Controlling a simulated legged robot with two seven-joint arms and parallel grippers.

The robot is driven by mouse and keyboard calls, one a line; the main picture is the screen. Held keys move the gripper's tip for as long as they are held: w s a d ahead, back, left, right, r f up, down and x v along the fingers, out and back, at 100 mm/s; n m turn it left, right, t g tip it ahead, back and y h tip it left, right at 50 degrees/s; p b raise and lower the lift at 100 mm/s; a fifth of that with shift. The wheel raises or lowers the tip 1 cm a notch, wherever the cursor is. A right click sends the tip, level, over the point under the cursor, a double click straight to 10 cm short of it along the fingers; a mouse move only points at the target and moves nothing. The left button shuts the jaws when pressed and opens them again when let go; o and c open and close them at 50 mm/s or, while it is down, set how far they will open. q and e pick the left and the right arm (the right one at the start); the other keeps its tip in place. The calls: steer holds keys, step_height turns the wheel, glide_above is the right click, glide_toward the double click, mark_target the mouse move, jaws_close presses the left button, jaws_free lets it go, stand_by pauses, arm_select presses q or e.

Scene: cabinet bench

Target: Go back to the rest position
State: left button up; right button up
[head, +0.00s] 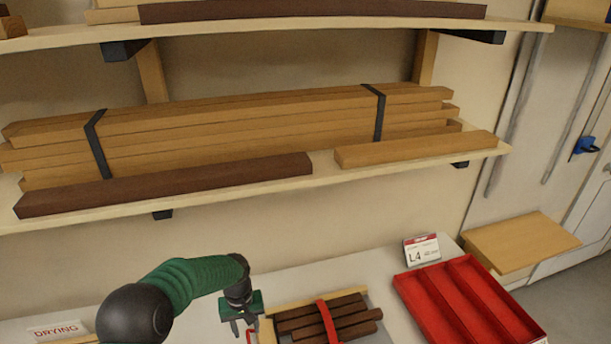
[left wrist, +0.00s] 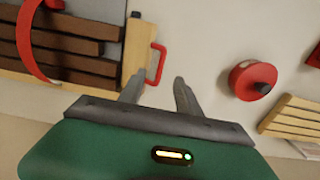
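My left gripper (head: 241,323) hangs over the bench (head: 285,283) at the lower middle of the head view, just left of a wooden tray (head: 266,333). In the left wrist view, the two grey fingers of my left gripper (left wrist: 158,85) stand apart with nothing held between them. A red handle (left wrist: 156,64) on the tray's end shows just beyond the fingertips. I cannot tell the exact gap between them. My right gripper is in neither view.
The tray holds several dark brown bars (head: 310,320) under a red strap (head: 327,321). A red compartment tray (head: 412,296) and an L4 sign (head: 422,249) stand to the right. A shelf (head: 330,178) with strapped planks spans above. A red round object (left wrist: 250,80) shows in the left wrist view.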

arm_select(q)
step_height(320, 180, up, 2)
steer(key=shift+r+p, duration=0.2)
steer(key=shift+p, duration=0.4)
steer(key=shift+w+d+f, duration=0.1)
steer(key=shift+w, duration=0.05)
